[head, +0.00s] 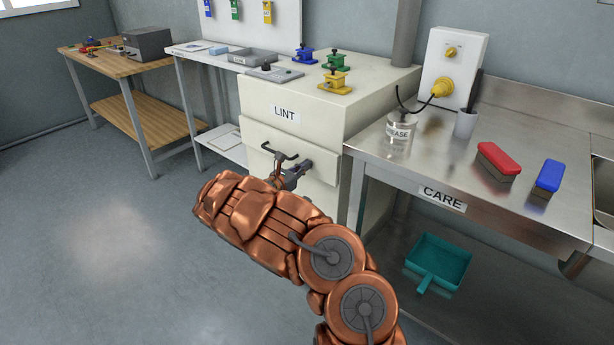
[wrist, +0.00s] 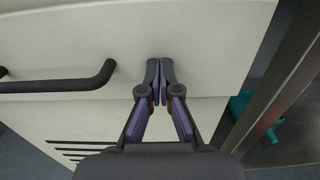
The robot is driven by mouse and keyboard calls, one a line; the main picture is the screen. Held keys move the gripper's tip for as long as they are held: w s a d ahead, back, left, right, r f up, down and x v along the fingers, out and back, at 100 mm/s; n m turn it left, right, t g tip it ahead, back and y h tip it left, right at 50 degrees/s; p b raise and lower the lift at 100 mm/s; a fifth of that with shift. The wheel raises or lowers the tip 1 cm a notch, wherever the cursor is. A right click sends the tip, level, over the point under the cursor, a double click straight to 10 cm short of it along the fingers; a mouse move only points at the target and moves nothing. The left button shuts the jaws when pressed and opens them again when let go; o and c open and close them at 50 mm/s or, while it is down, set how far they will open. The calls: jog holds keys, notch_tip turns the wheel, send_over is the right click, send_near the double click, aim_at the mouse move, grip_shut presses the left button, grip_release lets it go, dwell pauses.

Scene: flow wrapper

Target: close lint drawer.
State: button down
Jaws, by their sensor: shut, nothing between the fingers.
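The lint drawer (head: 262,138) is a cream drawer front with a dark bar handle, in the cabinet under the LINT label (head: 285,112). In the head view its front stands a little out from the cabinet face above. The drawer front also fills the upper part of the wrist view (wrist: 200,40), with the handle (wrist: 75,84) at the left. My gripper (head: 297,172) is at the right part of the drawer front, right of the handle. In the wrist view my gripper (wrist: 160,68) is shut and empty, its fingertips at or very near the drawer front; contact cannot be told.
A steel bench (head: 470,175) labelled CARE stands right of the cabinet, with a jar (head: 398,137), a red brush (head: 499,160) and a blue brush (head: 548,177). A teal dustpan (head: 439,262) lies below it. The floor at left is clear.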

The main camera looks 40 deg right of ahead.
jog(key=shift+d+r, duration=0.1)
jog(key=shift+d, duration=0.2)
jog(key=shift+s+d, duration=0.1)
